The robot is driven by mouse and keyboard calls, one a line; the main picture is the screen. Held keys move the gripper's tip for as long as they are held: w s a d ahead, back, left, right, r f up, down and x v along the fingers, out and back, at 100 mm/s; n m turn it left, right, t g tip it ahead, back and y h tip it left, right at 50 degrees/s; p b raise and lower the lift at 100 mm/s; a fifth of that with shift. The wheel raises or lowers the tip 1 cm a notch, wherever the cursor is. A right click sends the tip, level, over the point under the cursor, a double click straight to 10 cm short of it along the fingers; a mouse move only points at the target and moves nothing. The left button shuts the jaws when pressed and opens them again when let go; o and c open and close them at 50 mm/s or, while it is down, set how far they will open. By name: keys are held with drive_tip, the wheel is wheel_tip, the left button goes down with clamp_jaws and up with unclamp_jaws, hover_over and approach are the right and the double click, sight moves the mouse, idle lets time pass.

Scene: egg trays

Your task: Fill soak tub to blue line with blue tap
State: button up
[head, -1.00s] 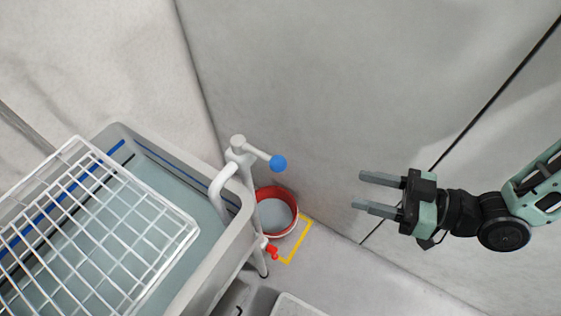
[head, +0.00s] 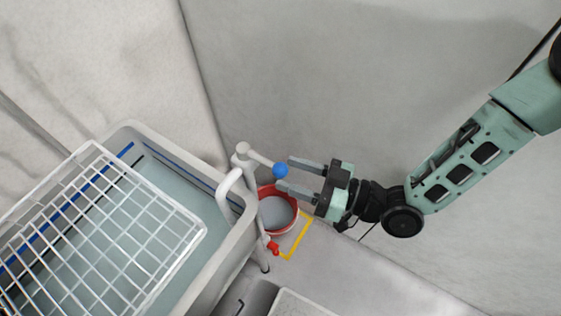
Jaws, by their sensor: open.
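The soak tub (head: 238,235) is a grey bin at the lower left. A blue line (head: 178,164) runs along its inner walls, and a pale blue surface (head: 165,185) lies below that line. The blue tap (head: 243,160) is a white post at the tub's right corner, its spout curving over the tub. Its lever points right and ends in a blue knob (head: 280,171). My gripper (head: 285,172) is open, coming from the right. In the picture its fingertips lie either side of the knob; whether they touch it, I cannot tell.
A white wire rack (head: 95,150) covers much of the tub. A red bucket (head: 290,223) with grey inside stands below the knob, near a yellow floor marking (head: 299,242). A small red valve (head: 273,247) sits low on the tub's side. A wall stands behind.

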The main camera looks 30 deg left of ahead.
sight(276, 176)
drive_tip(key=shift+s+a+p, duration=0.15)
drive_tip(key=shift+a+p, duration=0.2)
drive_tip(key=shift+a, duration=1.3)
clamp_jaws()
drive_tip(key=shift+s+a+f+m+t+b, duration=0.1)
drive_tip(key=shift+s+f+m+t+b, duration=0.05)
drive_tip(key=shift+s+m+t+b, duration=0.8)
drive_tip(key=shift+s+a+m+t, duration=0.15)
drive_tip(key=shift+m+t, duration=0.15)
drive_tip(key=shift+t, duration=0.3)
drive_tip(key=shift+s+m+t, duration=0.15)
drive_tip(key=shift+m+t, duration=0.1)
drive_tip(key=shift+t, duration=0.4)
drive_tip(key=shift+s+a+m+t, duration=0.15)
drive_tip(key=shift+m+t, duration=0.15)
drive_tip(key=shift+t, duration=0.3)
unclamp_jaws()
drive_tip(key=shift+d, duration=0.1)
